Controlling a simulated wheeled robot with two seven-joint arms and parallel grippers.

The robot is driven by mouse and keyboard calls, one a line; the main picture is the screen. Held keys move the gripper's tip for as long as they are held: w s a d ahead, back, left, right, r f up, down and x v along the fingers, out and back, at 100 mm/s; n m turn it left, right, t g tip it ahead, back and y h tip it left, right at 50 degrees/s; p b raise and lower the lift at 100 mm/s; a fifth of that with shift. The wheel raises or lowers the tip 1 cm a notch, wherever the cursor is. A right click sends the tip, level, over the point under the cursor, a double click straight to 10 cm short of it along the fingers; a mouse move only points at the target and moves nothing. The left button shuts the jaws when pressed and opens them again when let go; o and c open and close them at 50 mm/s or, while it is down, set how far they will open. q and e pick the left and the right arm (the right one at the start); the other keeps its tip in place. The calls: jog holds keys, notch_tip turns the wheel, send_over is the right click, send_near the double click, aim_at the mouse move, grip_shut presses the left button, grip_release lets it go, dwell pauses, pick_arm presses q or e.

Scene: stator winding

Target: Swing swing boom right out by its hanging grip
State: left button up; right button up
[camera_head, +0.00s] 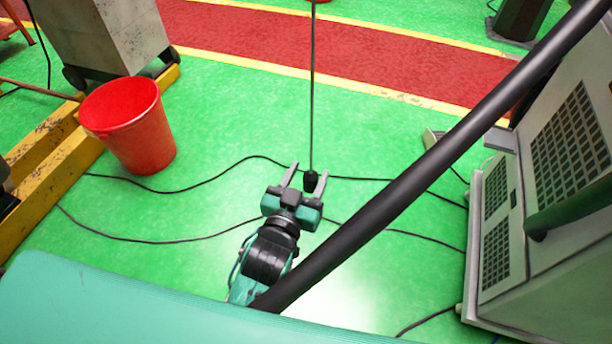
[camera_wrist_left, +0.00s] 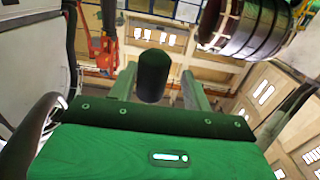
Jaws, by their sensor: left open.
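The hanging grip (camera_head: 310,181) is a small black knob at the lower end of a thin dark line (camera_head: 312,90) that comes down from the top of the head view. My left gripper (camera_head: 305,175) is open, its two fingers pointing away from me, with the grip showing between them, nearer the right finger. In the left wrist view the grip (camera_wrist_left: 153,76) is a dark rounded cylinder between the two open fingers (camera_wrist_left: 158,84), with gaps on both sides. I cannot tell its exact depth between them. The boom itself cannot be made out for certain. My right gripper is not in view.
A thick black tube (camera_head: 420,172) crosses the head view diagonally. A red bucket (camera_head: 130,125) stands at left and a grey vented cabinet (camera_head: 540,210) at right. Black cables (camera_head: 160,241) lie on the green floor. A large dark ringed cylinder (camera_wrist_left: 243,25) shows overhead in the wrist view.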

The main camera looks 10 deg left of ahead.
pick_arm(q)
jog(key=shift+s+a, duration=0.1)
jog(key=shift+s, duration=0.15)
jog(key=s+a+b, duration=0.2)
jog(key=s+b, duration=0.1)
jog(key=s, duration=1)
dwell(0.4)
